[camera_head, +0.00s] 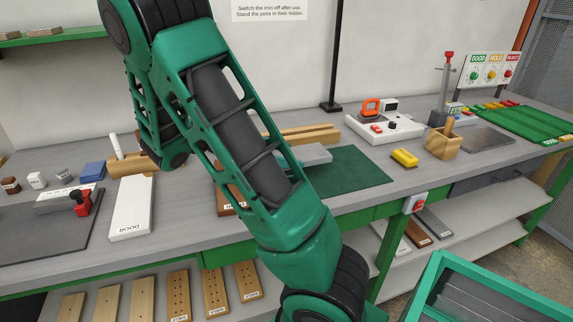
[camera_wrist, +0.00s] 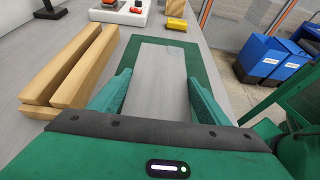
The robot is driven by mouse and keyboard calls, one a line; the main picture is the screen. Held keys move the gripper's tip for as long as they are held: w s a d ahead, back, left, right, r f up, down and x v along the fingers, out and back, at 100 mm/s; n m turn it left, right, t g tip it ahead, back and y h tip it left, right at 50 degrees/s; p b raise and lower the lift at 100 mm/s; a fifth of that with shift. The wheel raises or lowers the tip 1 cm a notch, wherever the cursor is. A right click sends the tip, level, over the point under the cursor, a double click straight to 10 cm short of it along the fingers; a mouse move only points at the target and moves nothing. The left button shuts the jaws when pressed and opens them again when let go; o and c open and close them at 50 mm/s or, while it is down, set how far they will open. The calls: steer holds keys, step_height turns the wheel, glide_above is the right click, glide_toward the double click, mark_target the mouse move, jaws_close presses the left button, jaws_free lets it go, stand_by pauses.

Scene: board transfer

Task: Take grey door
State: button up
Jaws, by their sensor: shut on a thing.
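The grey door (camera_wrist: 160,95) is a flat, plain grey panel. In the wrist view it lies between the two green fingers of my gripper (camera_wrist: 158,77), which is shut on its long sides. Its far part is over the green mat (camera_wrist: 185,43); I cannot tell whether it touches the mat. In the head view an end of the grey door (camera_head: 314,155) shows beside my arm, over the mat (camera_head: 360,170). My arm hides the gripper and the rest of the door there.
Wooden beams (camera_wrist: 75,70) lie just left of the gripper. A white door (camera_head: 131,208), a yellow block (camera_head: 404,158), a wooden holder (camera_head: 443,144) and a soldering station (camera_head: 385,126) stand on the bench. More panels lie on the shelf below. Blue bins (camera_wrist: 262,58) stand right.

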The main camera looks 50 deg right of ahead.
steer(key=v, duration=0.4)
steer(key=s+r+v, duration=0.1)
steer(key=v, duration=0.3)
steer(key=s+v, duration=0.1)
steer(key=v, duration=0.3)
steer(key=shift+a+r, duration=0.2)
steer(key=shift+r, duration=0.15)
